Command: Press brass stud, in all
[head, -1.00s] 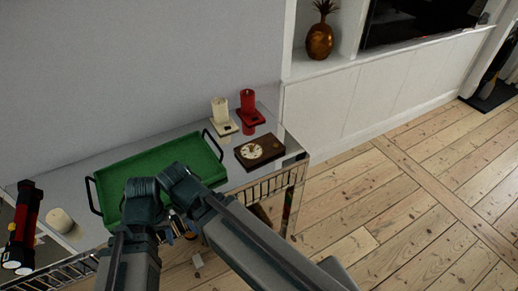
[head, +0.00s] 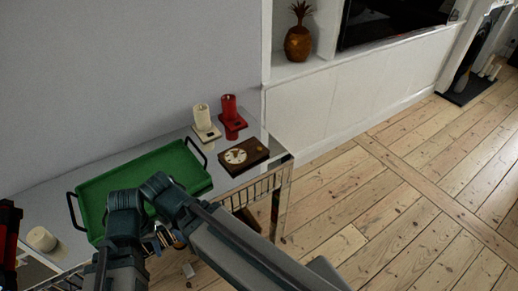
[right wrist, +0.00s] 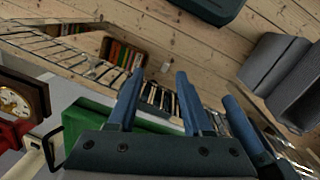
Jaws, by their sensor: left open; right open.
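A dark wooden box (head: 246,160) with a round white dial (head: 235,156) lies at the right end of the table. A small brass stud (head: 261,148) is on its top, right of the dial. The box also shows at the left edge of the right wrist view (right wrist: 35,95). My left gripper (head: 168,238) is open, low between my two forearms in front of the green tray, well apart from the stud. My right gripper (right wrist: 158,100) is open in the right wrist view, with nothing seen between its fingers. It is hard to make out in the head view.
A green tray (head: 95,190) with black handles takes up the table's middle. A cream round object (head: 41,239) sits left of the tray. Open floor (head: 370,220) lies to the right.

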